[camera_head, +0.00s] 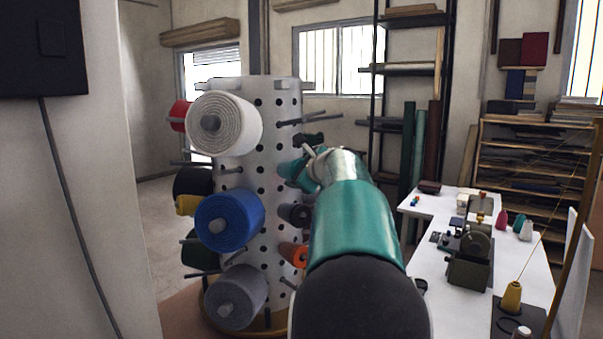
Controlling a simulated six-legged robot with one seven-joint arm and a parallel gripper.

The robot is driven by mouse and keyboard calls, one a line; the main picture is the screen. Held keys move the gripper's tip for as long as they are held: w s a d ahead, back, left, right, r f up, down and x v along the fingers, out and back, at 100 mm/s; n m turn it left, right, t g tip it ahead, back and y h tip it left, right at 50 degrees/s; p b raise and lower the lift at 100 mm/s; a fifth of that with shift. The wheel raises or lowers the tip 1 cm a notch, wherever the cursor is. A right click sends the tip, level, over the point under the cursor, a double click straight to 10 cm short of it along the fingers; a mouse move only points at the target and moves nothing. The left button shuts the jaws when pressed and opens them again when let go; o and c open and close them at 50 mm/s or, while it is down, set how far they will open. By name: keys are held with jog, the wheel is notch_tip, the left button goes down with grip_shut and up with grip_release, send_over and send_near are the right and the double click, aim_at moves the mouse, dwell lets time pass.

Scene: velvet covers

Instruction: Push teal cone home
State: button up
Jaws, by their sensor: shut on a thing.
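A white perforated drum (258,110) with pegs stands left of the middle. A teal piece (292,171), which looks like the teal cone, shows at the drum's right side. My gripper (309,156) is there, small and partly hidden behind my own teal and black arm, and is shut on the cone. The cone sits close against the drum's side; I cannot tell how far it is on a peg. Its far end and the peg behind it are hidden.
White (228,123), blue (230,221) and grey (233,297) spools stick out from the drum's front. Dark (295,215) and orange (292,253) spools sit below the cone. A white table (430,262) with tools and small cones stands at the right.

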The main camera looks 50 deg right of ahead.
jog(key=shift+w+f, duration=0.1)
jog(key=shift+w, duration=0.15)
jog(key=o, duration=1.1)
jog(key=shift+d, duration=0.1)
jog(key=shift+s, duration=0.1)
jog(key=v, duration=1.3)
jog(key=shift+s+a, duration=0.2)
jog(key=shift+s, duration=0.05)
